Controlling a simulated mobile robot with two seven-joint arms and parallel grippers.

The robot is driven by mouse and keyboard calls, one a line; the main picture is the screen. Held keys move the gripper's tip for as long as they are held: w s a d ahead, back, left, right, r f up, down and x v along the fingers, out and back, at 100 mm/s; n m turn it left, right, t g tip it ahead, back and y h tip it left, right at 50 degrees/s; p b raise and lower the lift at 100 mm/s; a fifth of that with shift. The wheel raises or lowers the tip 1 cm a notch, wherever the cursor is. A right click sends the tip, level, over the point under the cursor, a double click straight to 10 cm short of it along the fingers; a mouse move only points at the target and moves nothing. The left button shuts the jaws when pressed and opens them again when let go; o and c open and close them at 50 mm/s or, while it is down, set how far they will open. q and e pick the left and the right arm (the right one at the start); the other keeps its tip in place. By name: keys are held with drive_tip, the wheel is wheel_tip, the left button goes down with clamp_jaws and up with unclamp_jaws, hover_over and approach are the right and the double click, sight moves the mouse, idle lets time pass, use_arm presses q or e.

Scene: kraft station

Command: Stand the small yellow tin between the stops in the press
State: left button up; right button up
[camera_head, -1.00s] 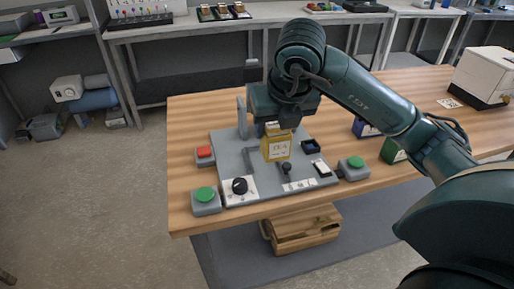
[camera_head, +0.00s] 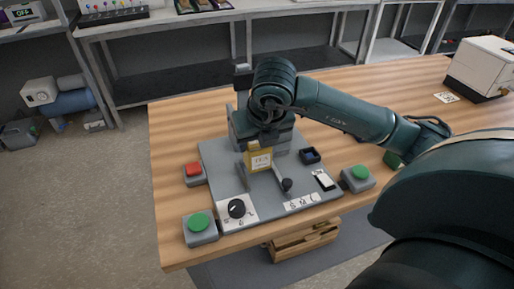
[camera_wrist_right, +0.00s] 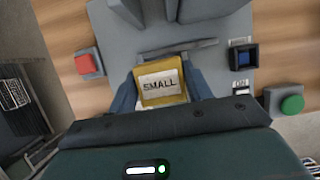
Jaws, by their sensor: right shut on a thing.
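The small yellow tin (camera_head: 259,161) carries a "TEA" label and is roughly upright over the middle of the grey press plate (camera_head: 218,157). Its lid, marked "SMALL" (camera_wrist_right: 160,86), faces the right wrist camera. My right gripper (camera_head: 259,146) is shut on the tin, with one finger on each side of it in the wrist view (camera_wrist_right: 161,92). A grey bar-like stop (camera_head: 242,176) stands left of the tin, and another grey bar (camera_head: 278,177) lies right of it. Whether the tin's base touches the plate is unclear. The press's back is partly hidden by my arm. My left gripper is not in view.
A black knob (camera_head: 287,184) stands at the plate's front, right of the tin. The wooden table is clear at left.

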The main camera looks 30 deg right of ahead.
wheel_tip(320, 180, down, 2)
drive_tip(key=shift+f, duration=0.4)
drive_tip(key=o, duration=0.7)
drive_tip(key=shift+f, duration=0.1)
drive_tip(key=shift+c, duration=0.2)
drive_tip(key=o, duration=0.4)
drive_tip(key=shift+o, duration=0.2)
